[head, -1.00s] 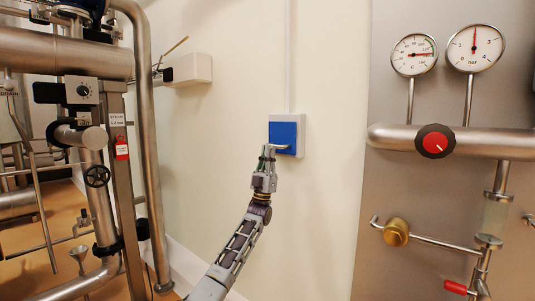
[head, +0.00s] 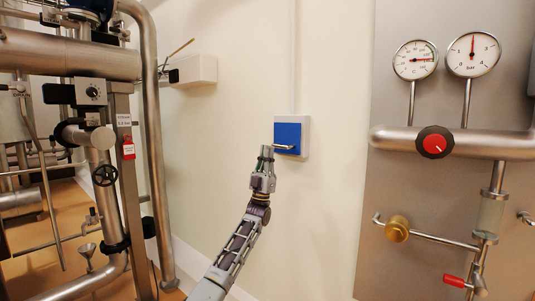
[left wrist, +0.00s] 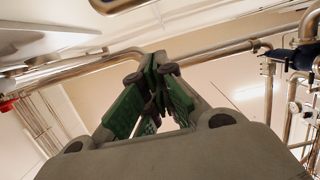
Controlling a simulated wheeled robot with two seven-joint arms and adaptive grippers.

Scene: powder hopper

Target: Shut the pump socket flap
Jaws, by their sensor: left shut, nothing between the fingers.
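The pump socket is a pale box on the wall with a blue flap (head: 287,131) over its front, in the head view. The flap appears to lie flat against the box. A small metal handle (head: 285,147) sticks out near its lower edge. My left gripper (head: 267,150) is just left of the handle, seemingly apart from it, though depth is hard to judge. In the left wrist view its green-padded fingers (left wrist: 157,68) meet at the tips, with nothing held. My right gripper is not in view.
Left of the socket stand steel pipes (head: 153,150) and a pale wall box (head: 192,72). At the right, a steel panel (head: 395,270) carries two gauges, a red knob (head: 435,142) and a brass valve (head: 397,229). The wall around the socket is bare.

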